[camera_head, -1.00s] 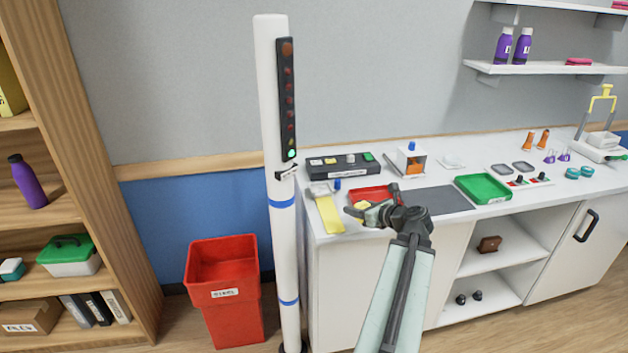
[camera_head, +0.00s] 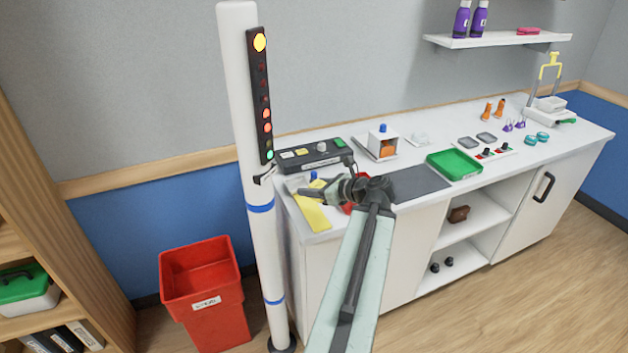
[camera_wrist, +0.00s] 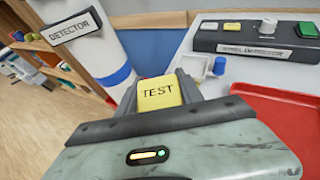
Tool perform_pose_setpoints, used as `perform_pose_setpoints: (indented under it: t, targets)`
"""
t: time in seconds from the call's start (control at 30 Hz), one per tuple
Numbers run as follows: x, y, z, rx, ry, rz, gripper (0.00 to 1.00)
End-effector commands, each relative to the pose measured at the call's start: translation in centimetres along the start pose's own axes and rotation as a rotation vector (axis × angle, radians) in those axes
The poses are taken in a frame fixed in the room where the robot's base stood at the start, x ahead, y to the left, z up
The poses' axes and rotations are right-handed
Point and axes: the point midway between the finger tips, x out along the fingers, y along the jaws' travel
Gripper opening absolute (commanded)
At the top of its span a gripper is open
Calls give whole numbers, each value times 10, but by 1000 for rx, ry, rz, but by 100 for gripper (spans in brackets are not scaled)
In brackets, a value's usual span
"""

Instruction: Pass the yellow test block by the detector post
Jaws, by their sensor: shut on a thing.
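The yellow test block (camera_wrist: 158,92), marked TEST, is held between the jaws of my gripper (camera_wrist: 155,85) in the wrist view. In the head view my gripper (camera_head: 312,192) is over the left end of the counter, pointing left toward the post, and the block is hard to make out there. The white detector post (camera_head: 240,120) stands left of the counter with blue bands and a dark light strip (camera_head: 260,95). Its top yellow light, several orange or red lights and a green light glow. The post also shows in the wrist view (camera_wrist: 105,45), behind the block and to its left, with a DETECTOR label.
A black control box (camera_head: 318,157) is behind my gripper. A red tray (camera_wrist: 285,110) lies to the right in the wrist view. A yellow strip (camera_head: 312,212) lies on the counter's left end. A red bin (camera_head: 205,300) stands on the floor left of the post.

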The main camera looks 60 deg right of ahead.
Motion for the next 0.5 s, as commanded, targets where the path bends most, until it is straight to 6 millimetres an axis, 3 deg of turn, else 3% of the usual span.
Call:
perform_pose_setpoints:
  t: [0.03, 0.17, 0.5]
  targets:
    - [-8, -1, 4, -3, -1, 10, 0]
    - [-7, -1, 1, -7, -1, 18, 0]
    - [12, -11, 9, -6, -2, 9, 0]
